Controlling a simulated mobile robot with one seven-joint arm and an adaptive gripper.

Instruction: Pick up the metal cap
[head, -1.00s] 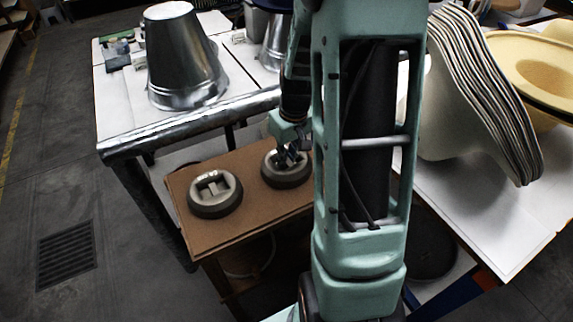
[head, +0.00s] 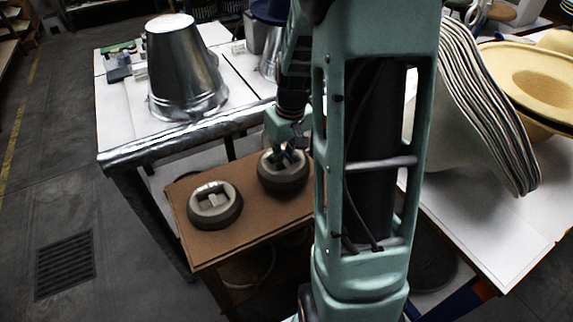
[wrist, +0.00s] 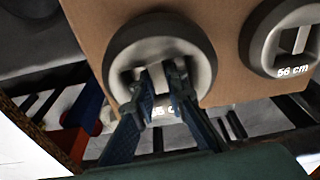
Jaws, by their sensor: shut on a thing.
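The metal cap (head: 284,185) is a round grey piece with a dark rim and a recessed crossbar, over the right part of the brown board. In the wrist view, the cap (wrist: 188,45) fills the middle, with a white size label partly hidden by a finger. My gripper (wrist: 160,76) is shut on the crossbar inside the cap's recess. In the head view, my gripper (head: 281,157) comes down onto the cap from above. The cap appears slightly raised off the board and roughly level, though its underside is hidden.
A second similar cap (head: 214,207), marked 56 cm in the wrist view (wrist: 270,55), sits to the left on the brown board (head: 240,238). A metal bucket-shaped form (head: 185,75) stands on the white table behind. Stacked hat shapes (head: 480,110) stand at right.

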